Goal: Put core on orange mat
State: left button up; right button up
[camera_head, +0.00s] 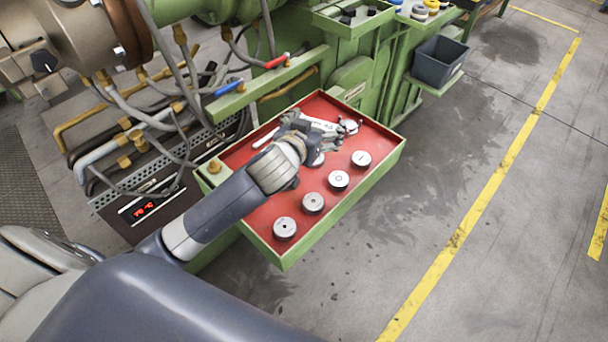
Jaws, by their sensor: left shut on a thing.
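My left gripper (335,137) is over the far part of a green tray with a red-orange lining (270,205). It is shut on a small metal piece (350,126) at its fingertips, partly hidden by the fingers; I cannot tell if the piece touches the lining. Several round grey metal pieces with centre holes stand in a row along the tray's near right side, among them one at the near end (284,228) and one farther up (361,159). Another round piece (317,159) sits beside the gripper, partly covered. My right gripper is out of view.
A green machine with hoses and a control box (140,208) stands at the left and behind the tray. A smaller green tray (350,25) and a dark bin (438,61) are at the back. Open floor with yellow lines lies to the right.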

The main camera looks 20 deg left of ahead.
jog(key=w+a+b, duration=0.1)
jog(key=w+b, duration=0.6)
jog(key=b, duration=0.3)
pick_arm(q)
jog(key=w+f, duration=0.3)
jog(key=w, duration=0.1)
jog(key=w+a+f, duration=0.1)
jog(key=w+f, duration=0.3)
jog(key=w+a+f+b, duration=0.1)
jog(key=w+f, duration=0.2)
jog(key=w, duration=0.1)
jog(key=shift+f, duration=0.25)
jog(key=shift+f+b, duration=0.6)
jog(key=shift+f, duration=1.6)
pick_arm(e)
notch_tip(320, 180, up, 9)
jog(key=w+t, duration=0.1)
pick_arm(q)
jog(key=shift+f, duration=0.1)
jog(key=o, duration=1.1)
jog(key=shift+f, duration=0.1)
jog(key=shift+o, duration=0.9)
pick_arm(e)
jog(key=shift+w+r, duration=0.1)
